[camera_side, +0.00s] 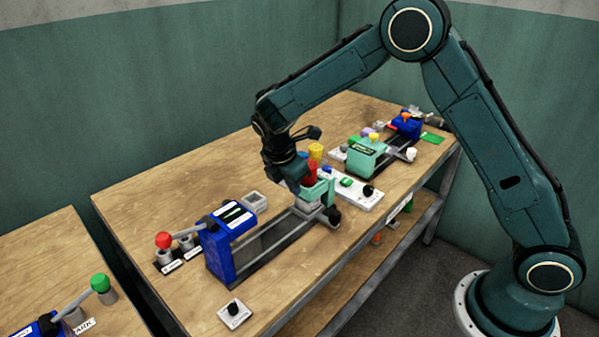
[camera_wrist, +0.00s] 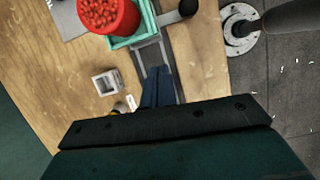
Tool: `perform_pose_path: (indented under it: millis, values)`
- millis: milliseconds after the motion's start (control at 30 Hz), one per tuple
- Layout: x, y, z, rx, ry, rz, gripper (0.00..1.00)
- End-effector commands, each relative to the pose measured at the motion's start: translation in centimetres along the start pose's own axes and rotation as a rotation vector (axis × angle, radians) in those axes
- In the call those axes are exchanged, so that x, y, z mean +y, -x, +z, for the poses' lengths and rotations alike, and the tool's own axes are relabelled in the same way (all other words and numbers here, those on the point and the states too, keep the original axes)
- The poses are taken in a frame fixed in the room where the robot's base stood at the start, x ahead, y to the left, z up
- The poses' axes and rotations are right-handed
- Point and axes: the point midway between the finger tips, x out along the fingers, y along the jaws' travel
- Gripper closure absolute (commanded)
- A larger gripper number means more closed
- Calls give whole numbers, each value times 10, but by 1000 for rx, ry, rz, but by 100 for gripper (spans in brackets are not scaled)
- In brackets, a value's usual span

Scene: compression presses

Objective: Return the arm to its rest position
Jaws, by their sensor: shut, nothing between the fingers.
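My gripper (camera_side: 292,184) hangs over the middle of the wooden bench, beside a red cup in a mint-green holder. In the wrist view its two fingers (camera_wrist: 157,74) are together, with nothing between them. The red cup (camera_side: 310,174) is partly hidden behind my gripper in the side view. In the wrist view the cup (camera_wrist: 107,14) is full of red pellets and sits at the mint-green holder (camera_wrist: 127,42). The holder (camera_side: 326,192) stands on a press rail. My arm is bent, reaching out over the bench from its base on the right.
A blue press block (camera_side: 218,252) and a red-knobbed lever (camera_side: 163,240) stand to the left. A small grey tray (camera_side: 253,201) lies behind the rail.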

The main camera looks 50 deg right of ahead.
Motion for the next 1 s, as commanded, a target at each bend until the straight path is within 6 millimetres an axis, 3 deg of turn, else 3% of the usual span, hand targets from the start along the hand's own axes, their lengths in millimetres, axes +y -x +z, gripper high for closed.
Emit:
perform_pose_path:
  millis: [500,1000]
  values:
    - [-54,97,58,150,-439,77,100]
    - [-136,160,99,316,-858,111,100]
